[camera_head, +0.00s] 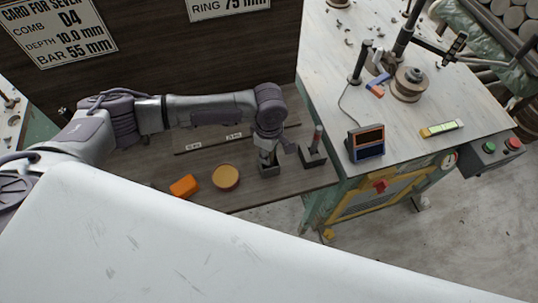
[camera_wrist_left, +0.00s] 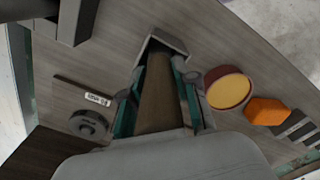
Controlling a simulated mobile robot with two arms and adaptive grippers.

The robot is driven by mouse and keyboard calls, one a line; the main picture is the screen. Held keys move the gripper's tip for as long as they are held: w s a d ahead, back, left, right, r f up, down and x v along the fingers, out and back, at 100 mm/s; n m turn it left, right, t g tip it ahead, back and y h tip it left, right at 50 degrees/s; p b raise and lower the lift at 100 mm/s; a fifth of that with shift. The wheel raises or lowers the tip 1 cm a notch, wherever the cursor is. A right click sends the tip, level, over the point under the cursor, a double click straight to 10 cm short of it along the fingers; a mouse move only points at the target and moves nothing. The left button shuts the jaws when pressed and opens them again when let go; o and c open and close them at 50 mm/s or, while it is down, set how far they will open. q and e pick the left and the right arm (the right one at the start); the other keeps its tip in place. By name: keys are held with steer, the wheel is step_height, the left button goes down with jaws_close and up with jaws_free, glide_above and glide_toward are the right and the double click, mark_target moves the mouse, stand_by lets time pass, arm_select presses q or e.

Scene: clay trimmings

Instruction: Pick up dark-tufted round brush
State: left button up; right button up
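My left gripper (camera_head: 268,157) points down at a dark square holder (camera_head: 268,170) on the brown bench. In the left wrist view, a brown round handle (camera_wrist_left: 158,92) stands between the teal-padded fingers of the left gripper (camera_wrist_left: 160,85). The pads lie close along both its sides and look shut on it. Its far end meets the dark holder (camera_wrist_left: 165,38). Any tuft is hidden, so I cannot tell its colour. A second dark holder (camera_head: 312,158) beside it on the right holds an upright tool with a reddish top (camera_head: 318,136). My right gripper is not in view.
A yellow-topped round tub (camera_head: 226,177) and an orange block (camera_head: 184,186) lie left of the holder. A dark disc (camera_wrist_left: 88,124) shows in the left wrist view. The pale table (camera_head: 430,85) at right carries a small display (camera_head: 366,143). A sign board (camera_head: 160,50) rises behind.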

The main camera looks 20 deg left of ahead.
arm_select(q)
jaws_close()
step_height(320, 180, up, 10)
steer(key=shift+r+b, duration=0.1)
steer(key=shift+b, duration=0.55)
